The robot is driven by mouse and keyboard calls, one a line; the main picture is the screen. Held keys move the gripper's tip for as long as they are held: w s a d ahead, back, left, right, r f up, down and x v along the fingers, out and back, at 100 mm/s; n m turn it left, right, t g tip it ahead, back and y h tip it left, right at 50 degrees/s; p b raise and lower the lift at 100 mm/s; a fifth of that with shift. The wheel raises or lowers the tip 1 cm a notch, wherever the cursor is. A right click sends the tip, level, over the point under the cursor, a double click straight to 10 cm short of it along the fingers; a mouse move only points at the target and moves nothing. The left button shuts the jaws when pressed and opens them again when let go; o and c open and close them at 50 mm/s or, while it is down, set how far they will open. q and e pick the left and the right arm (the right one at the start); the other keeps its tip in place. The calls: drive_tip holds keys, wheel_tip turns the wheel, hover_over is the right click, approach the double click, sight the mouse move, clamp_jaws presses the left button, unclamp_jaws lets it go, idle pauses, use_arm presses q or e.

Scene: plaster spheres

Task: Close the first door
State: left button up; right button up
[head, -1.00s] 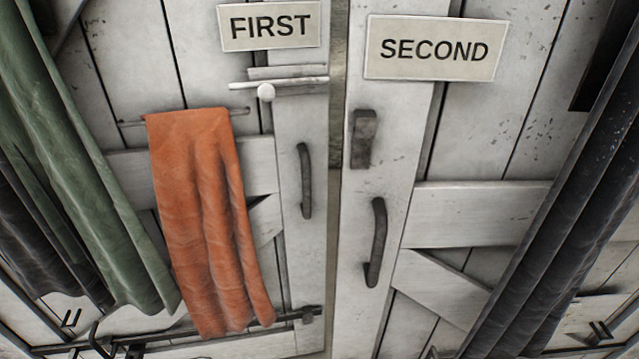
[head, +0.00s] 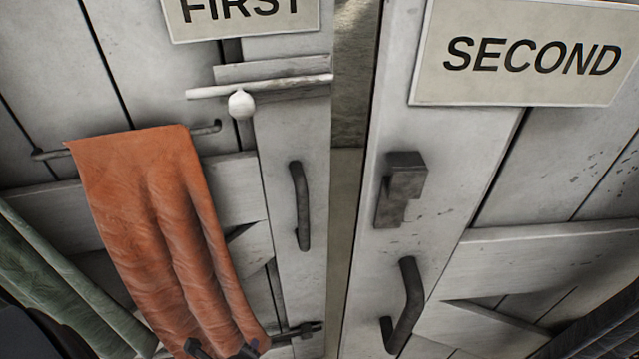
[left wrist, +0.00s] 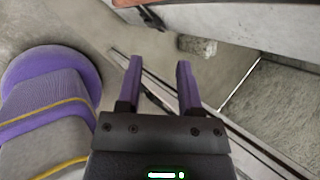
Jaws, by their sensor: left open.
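The first door (head: 290,140) is white planked wood under a FIRST sign (head: 240,12). It has a dark upright handle (head: 300,205) and a pale sliding bolt (head: 260,88) with a round knob. An orange cloth (head: 160,230) hangs on its rail. A gap separates its right edge from the second door (head: 360,240), and the door stands apart from it. My left gripper (left wrist: 159,63) is open, with nothing between its purple fingers, above the floor in the left wrist view. My right gripper is not in view.
The second door has a SECOND sign (head: 530,52), a dark catch block (head: 400,188) and a dark handle (head: 405,305). Green cloth (head: 60,285) hangs at lower left. In the left wrist view a rough block (left wrist: 197,46) sits near a pale board's lower edge.

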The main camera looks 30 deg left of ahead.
use_arm(q)
drive_tip(key=w+r+m+t+p, duration=0.2)
drive_tip(key=w+r+m+t, duration=0.35)
drive_tip(key=r, duration=0.55)
drive_tip(key=m+t+h+p, duration=0.1)
drive_tip(key=m+t+p, duration=0.1)
drive_tip(key=m+t, duration=0.55)
approach(301, 214)
drive_tip(key=w+r+m+g, duration=0.2)
drive_tip(key=w, duration=0.4)
drive_tip(key=w+a, duration=0.1)
drive_tip(key=w, duration=0.4)
drive_tip(key=shift+w+a+f, duration=0.1)
drive_tip(key=shift+w+a, duration=0.2)
drive_tip(key=shift+a, duration=0.1)
drive_tip(key=shift+w+a, duration=0.1)
drive_tip(key=shift+w, duration=0.45)
clamp_jaws()
